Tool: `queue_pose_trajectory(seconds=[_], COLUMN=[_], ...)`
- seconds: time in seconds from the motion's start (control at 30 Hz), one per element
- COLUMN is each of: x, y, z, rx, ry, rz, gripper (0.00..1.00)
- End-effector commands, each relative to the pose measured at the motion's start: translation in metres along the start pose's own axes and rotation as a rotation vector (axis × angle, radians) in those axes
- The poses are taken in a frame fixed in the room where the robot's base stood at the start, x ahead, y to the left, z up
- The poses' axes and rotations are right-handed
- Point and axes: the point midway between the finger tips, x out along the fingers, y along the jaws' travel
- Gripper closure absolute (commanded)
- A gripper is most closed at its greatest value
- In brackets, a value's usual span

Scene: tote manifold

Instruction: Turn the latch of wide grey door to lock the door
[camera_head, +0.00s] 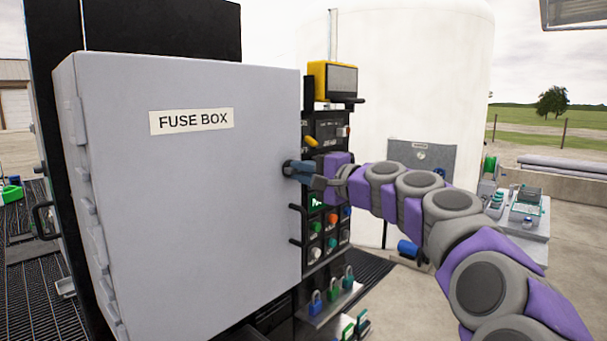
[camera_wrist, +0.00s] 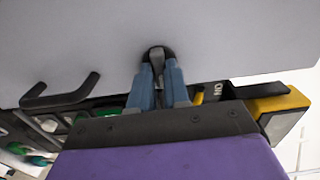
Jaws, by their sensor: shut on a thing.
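The wide grey door (camera_head: 190,210), labelled FUSE BOX, fills the left half of the head view. It looks closed or nearly so; its seam is not visible. Its latch sits at the right edge of the door, mostly hidden by my gripper (camera_head: 298,168) in the head view. In the wrist view the dark latch (camera_wrist: 156,54) stands between the two blue-grey fingers of my gripper (camera_wrist: 157,72), which are shut on it. The grey door (camera_wrist: 230,40) also spans the top of the wrist view.
A control panel (camera_head: 325,225) with buttons and dark handles stands just right of the door. A yellow device (camera_head: 333,80) sits above it. Coloured padlocks (camera_head: 332,290) stand on a shelf below. A white tank (camera_head: 400,80) is behind my arm.

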Motion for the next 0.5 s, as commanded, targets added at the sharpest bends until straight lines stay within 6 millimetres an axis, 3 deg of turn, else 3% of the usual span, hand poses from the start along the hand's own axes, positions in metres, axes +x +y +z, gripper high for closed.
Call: queue_pose_trajectory(seconds=[0.17,0.2,0.43,0.5], x=[0.0019,0.0019,0.0007,0.0003], y=[0.0046,0.0046,0.0026,0.0019], z=[0.0012,0.0012,0.0013,0.0015], rx=[-0.001,-0.001,0.0,0.0], ry=[-0.005,-0.005,-0.003,-0.003], rz=[0.008,0.008,0.005,0.004], gripper=[1.0,0.8,0.58,0.58])
